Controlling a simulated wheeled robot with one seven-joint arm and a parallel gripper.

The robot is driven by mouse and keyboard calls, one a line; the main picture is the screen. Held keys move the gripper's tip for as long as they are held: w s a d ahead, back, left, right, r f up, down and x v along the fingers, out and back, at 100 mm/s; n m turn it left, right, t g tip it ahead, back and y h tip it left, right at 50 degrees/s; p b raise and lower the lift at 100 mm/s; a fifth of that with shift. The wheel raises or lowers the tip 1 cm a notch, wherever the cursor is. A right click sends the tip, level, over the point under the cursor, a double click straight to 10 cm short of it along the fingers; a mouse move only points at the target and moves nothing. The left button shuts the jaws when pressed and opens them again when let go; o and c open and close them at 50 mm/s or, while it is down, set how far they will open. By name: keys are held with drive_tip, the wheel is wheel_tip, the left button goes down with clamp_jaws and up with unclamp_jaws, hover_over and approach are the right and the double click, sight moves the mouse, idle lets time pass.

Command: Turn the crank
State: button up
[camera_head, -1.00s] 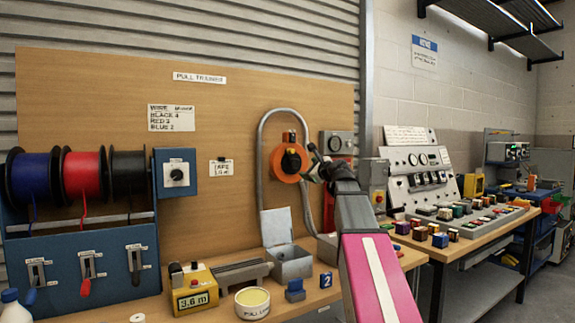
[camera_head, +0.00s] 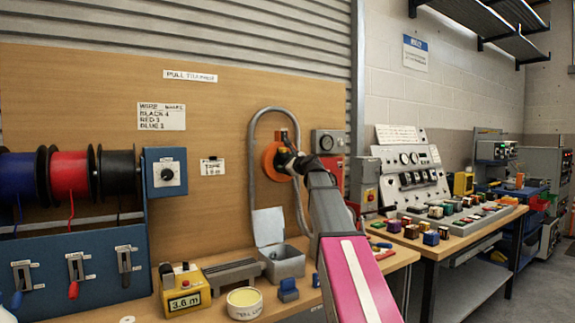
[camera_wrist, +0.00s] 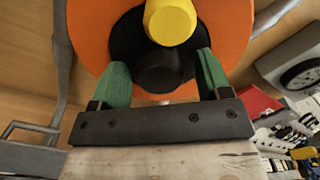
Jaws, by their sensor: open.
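The crank is an orange disc (camera_head: 270,159) on the wooden board, with a black hub and a yellow knob. In the wrist view the orange disc (camera_wrist: 98,40) fills the top, with the yellow knob (camera_wrist: 170,20) above a dark rounded part (camera_wrist: 160,68). My gripper (camera_wrist: 160,65) is open, its two green fingers on either side of that dark part. I cannot tell whether they touch it. In the head view my gripper (camera_head: 288,160) covers the disc's right part, hiding the knob.
A grey conduit (camera_head: 252,150) loops around the disc. A grey box with a dial (camera_head: 329,142) is to its right. An open metal box (camera_head: 284,260) and a yellow meter (camera_head: 185,290) stand on the bench below. Wire spools (camera_head: 70,178) are at left.

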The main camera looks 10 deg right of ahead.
drive_tip(key=shift+c, duration=0.4)
drive_tip(key=c, duration=1.2)
drive_tip(key=shift+m, duration=0.4)
